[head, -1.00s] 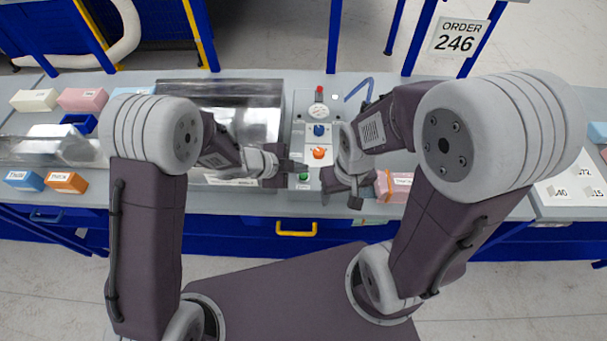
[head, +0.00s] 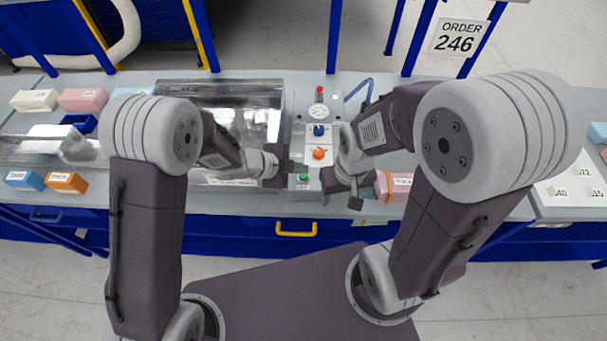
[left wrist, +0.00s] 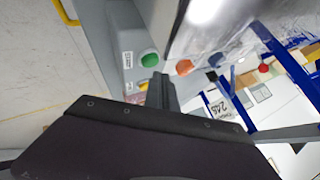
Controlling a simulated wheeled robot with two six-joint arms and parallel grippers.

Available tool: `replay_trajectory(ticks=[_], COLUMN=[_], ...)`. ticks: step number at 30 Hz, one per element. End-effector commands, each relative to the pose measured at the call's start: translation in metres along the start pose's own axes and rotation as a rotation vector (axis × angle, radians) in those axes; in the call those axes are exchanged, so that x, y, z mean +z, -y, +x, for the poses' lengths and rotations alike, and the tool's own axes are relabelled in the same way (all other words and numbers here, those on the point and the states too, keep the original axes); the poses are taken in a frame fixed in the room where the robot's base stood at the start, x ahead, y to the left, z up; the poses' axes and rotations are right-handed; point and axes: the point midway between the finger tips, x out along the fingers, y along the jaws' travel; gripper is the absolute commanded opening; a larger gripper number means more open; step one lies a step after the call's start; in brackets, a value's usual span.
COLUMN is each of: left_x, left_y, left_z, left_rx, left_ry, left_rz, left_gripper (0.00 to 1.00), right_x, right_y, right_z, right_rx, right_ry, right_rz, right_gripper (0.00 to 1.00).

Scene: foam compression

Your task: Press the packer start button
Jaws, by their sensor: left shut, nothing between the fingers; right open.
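The control panel (head: 318,130) stands at the middle of the bench, with a green button (head: 303,177) near its front edge, an orange knob (head: 319,153) and a blue knob (head: 319,130) behind. My left gripper (head: 301,166) is shut and empty, just beside and behind the green button. In the left wrist view the green button (left wrist: 149,59) shows just beyond the tip of my shut left gripper (left wrist: 160,78); contact cannot be told. My right gripper (head: 341,193) is open and empty at the panel's right front. Which button is the packer start is not legible.
A clear-walled metal chamber (head: 250,90) stands left of the panel. A pink block (head: 400,186) lies just right of my right gripper. Coloured blocks lie at the left, and a yellow handle (head: 296,230) is on the bench front. A red-topped post (head: 319,90) rises behind the knobs.

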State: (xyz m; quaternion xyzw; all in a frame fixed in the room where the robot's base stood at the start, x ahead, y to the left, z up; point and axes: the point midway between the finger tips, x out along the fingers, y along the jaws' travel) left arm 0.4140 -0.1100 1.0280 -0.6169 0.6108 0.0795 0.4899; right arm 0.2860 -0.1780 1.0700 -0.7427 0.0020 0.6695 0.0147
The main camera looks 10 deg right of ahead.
Motion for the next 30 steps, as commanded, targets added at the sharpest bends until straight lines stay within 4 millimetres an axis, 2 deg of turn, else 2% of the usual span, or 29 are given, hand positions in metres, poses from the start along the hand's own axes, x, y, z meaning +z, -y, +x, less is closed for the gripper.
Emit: replay_trajectory(ticks=[30], left_x=[0.0044], left_y=[-0.0044], left_z=[0.0059], left_rx=[0.0], left_ry=[0.0], left_rz=[0.0], left_gripper=[0.0], right_x=[0.0006], right_y=[-0.0001], right_z=[0.0061], right_rx=[0.0], right_ry=[0.0], right_rz=[0.0], right_gripper=[0.56])
